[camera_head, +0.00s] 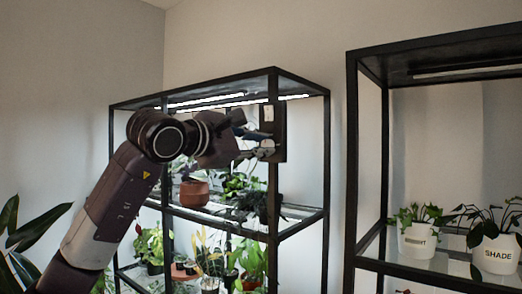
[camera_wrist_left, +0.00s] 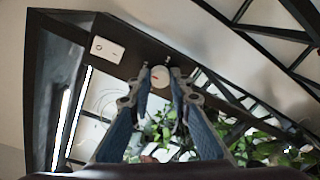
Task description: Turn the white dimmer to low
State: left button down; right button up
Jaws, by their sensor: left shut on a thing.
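The white dimmer is a round white knob (camera_wrist_left: 160,73) with a small red mark, seen in the left wrist view between my fingertips. It sits on a dark panel (camera_head: 280,129) fixed to the front post of the left shelf. My left gripper (camera_head: 268,148) reaches the lower part of this panel from the left. In the left wrist view my left gripper (camera_wrist_left: 161,78) has one finger on each side of the knob and is shut on it. In the head view the fingers mostly hide the knob. My right gripper is not in view.
A white rocker switch (camera_wrist_left: 107,49) is on the same panel, above the knob. The black shelf frame (camera_head: 274,220) holds lit lamps and several plants, including one in a terracotta pot (camera_head: 194,194). A second shelf (camera_head: 351,150) stands right, with a white pot marked SHADE (camera_head: 496,254).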

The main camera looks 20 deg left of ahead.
pick_arm(q)
jog(key=shift+f+n+h+b, duration=0.15)
jog(key=shift+n+b, duration=1)
jog(key=shift+n, duration=1.8)
jog(key=shift+f+n+h+b, duration=0.15)
jog(key=shift+n+b, duration=0.95)
jog(key=shift+n, duration=1.8)
jog(key=shift+n+h+b, duration=0.2)
jog(key=shift+n+b, duration=0.95)
jog(key=shift+n, duration=1.8)
jog(key=c, duration=1.8)
grip_release()
jog(key=shift+r, duration=0.1)
jog(key=shift+o, duration=0.2)
jog(key=v, duration=1.2)
